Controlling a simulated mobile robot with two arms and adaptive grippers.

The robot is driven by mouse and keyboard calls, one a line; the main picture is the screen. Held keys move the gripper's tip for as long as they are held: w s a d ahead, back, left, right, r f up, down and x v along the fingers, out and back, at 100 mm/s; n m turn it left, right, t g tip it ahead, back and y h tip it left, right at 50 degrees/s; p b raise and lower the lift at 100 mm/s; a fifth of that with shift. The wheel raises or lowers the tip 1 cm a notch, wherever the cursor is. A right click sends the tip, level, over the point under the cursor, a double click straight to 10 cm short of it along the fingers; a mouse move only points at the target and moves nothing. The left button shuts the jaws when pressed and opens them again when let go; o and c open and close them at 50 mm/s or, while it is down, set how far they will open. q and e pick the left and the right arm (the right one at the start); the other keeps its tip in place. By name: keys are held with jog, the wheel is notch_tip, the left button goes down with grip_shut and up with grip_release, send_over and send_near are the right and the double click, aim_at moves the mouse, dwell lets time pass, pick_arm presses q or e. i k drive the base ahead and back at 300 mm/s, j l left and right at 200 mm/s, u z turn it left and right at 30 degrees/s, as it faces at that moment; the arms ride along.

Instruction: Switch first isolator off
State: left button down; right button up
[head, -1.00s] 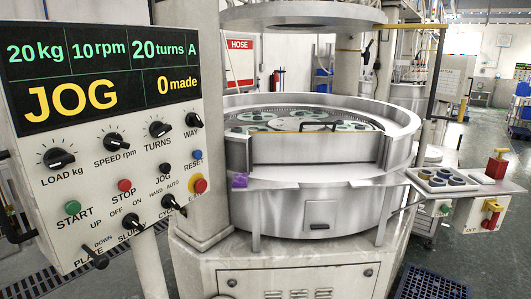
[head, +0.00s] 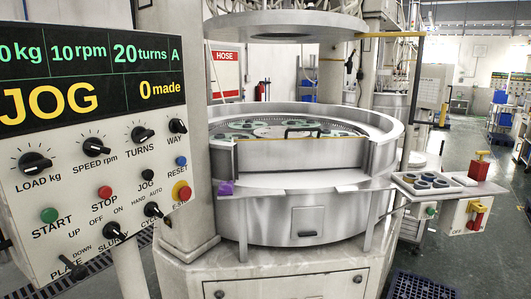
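A red rotary handle on a yellow plate (head: 477,214) is on the front of a small white box at the right. I cannot tell which of the two is called the first isolator. Neither of my grippers shows in the head view.
A white control panel (head: 100,165) with knobs and a JOG display fills the left. The round steel lapping machine (head: 300,215) stands in the middle. A side shelf (head: 465,187) with a tray of dark discs juts out at right. Open floor lies beyond it.

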aim_at(472, 225)
jog(key=z, duration=1.5)
jog(key=i+l, duration=0.35)
jog(key=i+l+u, duration=0.1)
jog(key=i+l, duration=0.55)
jog(key=l, duration=0.15)
jog(key=i+l+u, duration=0.1)
jog(key=i+l, duration=0.55)
jog(key=l, duration=0.2)
jog(key=i+l+u, duration=0.1)
jog(key=i+l, duration=0.5)
jog(key=l, duration=0.25)
jog(key=i+l+u, duration=0.1)
jog(key=i+l, duration=0.2)
jog(key=l, duration=0.15)
